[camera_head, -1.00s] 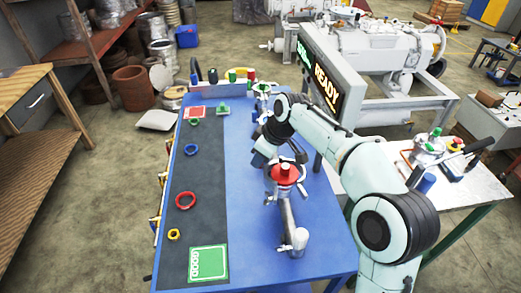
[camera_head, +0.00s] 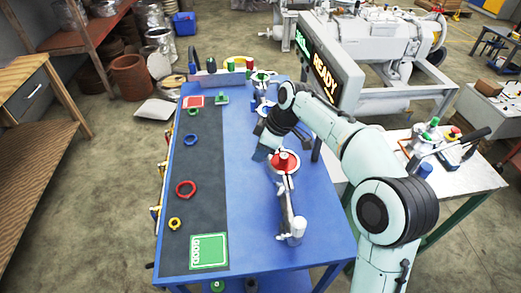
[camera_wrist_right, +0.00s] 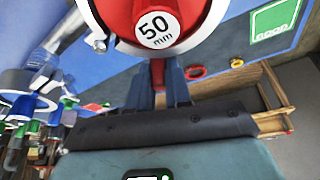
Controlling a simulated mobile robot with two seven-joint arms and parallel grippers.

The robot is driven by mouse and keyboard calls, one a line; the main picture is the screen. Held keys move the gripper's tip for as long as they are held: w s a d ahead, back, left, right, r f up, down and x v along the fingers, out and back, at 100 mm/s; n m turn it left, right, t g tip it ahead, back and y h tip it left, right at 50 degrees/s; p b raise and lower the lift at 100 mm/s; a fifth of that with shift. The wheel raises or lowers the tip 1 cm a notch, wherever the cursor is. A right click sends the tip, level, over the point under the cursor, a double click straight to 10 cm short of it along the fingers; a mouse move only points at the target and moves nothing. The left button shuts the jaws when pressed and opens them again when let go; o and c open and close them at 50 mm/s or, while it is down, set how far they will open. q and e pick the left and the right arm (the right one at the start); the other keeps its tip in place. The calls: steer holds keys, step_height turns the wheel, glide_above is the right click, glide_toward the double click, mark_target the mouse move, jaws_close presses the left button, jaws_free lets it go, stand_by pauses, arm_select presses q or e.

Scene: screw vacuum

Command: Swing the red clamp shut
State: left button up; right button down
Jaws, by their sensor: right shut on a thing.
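The red clamp, a round red part marked "50 mm" (camera_wrist_right: 158,22), fills the top of the right wrist view. In the head view its red top (camera_head: 284,161) sits on a metal pipe fitting (camera_head: 291,222) on the blue table. My right gripper (camera_wrist_right: 159,75) is shut on a narrow red piece just below the disc in the wrist view, which looks like part of the clamp. In the head view my right wrist is just behind and left of the clamp, and its fingertips are hard to make out. Whether the clamp is fully closed is not clear. My left gripper is not in view.
A dark mat (camera_head: 207,215) on the table's left holds a red ring (camera_head: 186,188), a yellow ring (camera_head: 174,223), a blue ring (camera_head: 191,139) and a green card (camera_head: 209,251). A screen reading "READY" (camera_head: 326,79) stands behind my right arm. A white side table (camera_head: 470,178) is at right.

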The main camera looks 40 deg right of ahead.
steer(key=c, duration=1.1)
jaws_free()
steer(key=shift+o, duration=0.2)
steer(key=p+v, duration=0.3)
steer(key=v, duration=1)
steer(key=shift+r, duration=0.2)
